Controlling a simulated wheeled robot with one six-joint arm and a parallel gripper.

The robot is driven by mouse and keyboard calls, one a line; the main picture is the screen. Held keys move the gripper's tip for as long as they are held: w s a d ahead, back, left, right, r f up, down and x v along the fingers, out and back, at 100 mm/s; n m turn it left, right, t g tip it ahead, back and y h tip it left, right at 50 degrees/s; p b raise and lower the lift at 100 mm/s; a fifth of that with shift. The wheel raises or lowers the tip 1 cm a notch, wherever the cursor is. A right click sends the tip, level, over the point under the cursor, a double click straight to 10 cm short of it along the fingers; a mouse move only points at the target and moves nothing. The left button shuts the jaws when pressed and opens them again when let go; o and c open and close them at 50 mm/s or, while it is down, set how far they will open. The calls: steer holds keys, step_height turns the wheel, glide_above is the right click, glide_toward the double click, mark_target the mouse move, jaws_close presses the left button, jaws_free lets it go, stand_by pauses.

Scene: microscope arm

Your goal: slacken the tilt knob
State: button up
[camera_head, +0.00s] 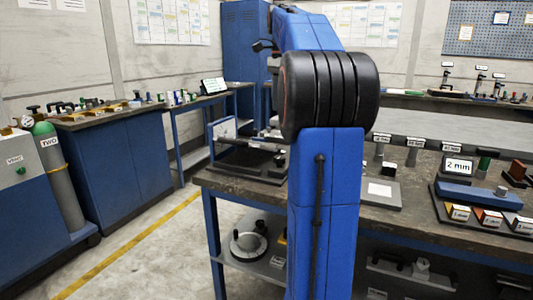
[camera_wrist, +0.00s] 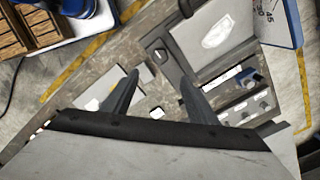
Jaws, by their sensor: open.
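I cannot make out the tilt knob for certain in either view. A dark stand (camera_head: 243,165) with an upright pale panel (camera_head: 224,129) sits at the left end of the workbench (camera_head: 225,184) in the head view, and a small black knob-like part (camera_head: 279,160) shows at its right. My blue arm hides what lies behind it. In the wrist view my gripper (camera_wrist: 160,79) is open, its two grey fingers apart with nothing between them. It points down over the bench top, where a dark part with a small white top (camera_wrist: 160,56) lies just beyond the fingertips.
In the head view a blue tray (camera_head: 480,195), a "2 mm" sign (camera_head: 458,166) and labelled blocks (camera_head: 490,217) crowd the bench's right side. A grey plate (camera_head: 381,193) lies right of my arm. A lower shelf holds a round device (camera_head: 246,243). Floor is open at left.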

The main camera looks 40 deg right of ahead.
mark_target(280, 157)
step_height(280, 157, down, 17)
steer(key=shift+f, duration=0.15)
stand_by(0.5)
steer(key=shift+c, duration=0.3)
steer(key=c, duration=1)
